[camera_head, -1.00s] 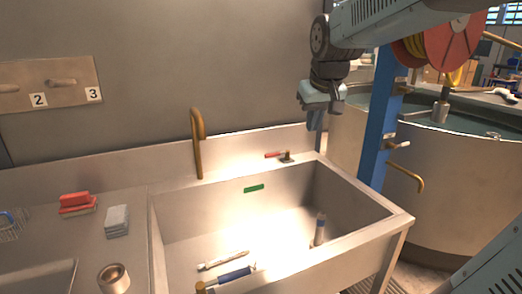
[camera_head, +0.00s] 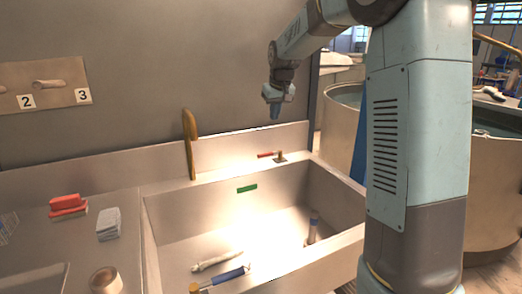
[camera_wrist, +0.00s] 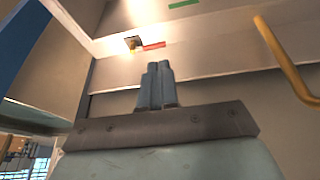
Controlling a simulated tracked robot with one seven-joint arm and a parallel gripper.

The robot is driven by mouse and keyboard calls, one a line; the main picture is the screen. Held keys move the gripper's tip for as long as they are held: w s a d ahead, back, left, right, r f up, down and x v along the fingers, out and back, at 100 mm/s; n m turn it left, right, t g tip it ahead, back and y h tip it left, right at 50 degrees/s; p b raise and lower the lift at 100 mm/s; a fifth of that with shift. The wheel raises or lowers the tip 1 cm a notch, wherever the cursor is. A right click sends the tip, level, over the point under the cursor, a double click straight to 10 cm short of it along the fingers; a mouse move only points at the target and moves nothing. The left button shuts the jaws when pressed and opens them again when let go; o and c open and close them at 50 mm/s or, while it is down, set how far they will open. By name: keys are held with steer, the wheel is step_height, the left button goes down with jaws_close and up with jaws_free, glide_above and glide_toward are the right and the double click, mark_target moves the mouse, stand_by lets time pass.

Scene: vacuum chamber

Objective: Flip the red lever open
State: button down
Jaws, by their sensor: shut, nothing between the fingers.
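The red lever (camera_head: 266,155) lies roughly level on a small brass mount (camera_head: 280,158) at the back right rim of the sink, pointing left in the head view. It also shows in the wrist view (camera_wrist: 154,45), beyond the fingertips. My gripper (camera_head: 275,117) is above the lever in the head view, pointing down and apart from it. In the wrist view its two blue fingers (camera_wrist: 158,66) are together with nothing between them, and the lever shows just past their tips.
A brass faucet (camera_head: 190,143) rises at the back of the sink (camera_head: 330,243). A green label (camera_head: 247,188) is on the inner wall. A blue-handled tool (camera_head: 230,275) lies in the basin. Red (camera_head: 68,204) and grey (camera_head: 109,224) sponges lie on the left counter.

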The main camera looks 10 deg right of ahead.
steer(key=w+f, duration=1.3)
steer(key=w, duration=0.4)
steer(key=shift+a+f+n+g+y, duration=0.15)
steer(key=shift+n+g+y, duration=0.15)
steer(key=shift+f, duration=0.1)
steer(key=x, duration=0.9)
steer(key=shift+w+f, duration=0.2)
steer(key=shift+f, duration=0.15)
steer(key=shift+s, duration=0.15)
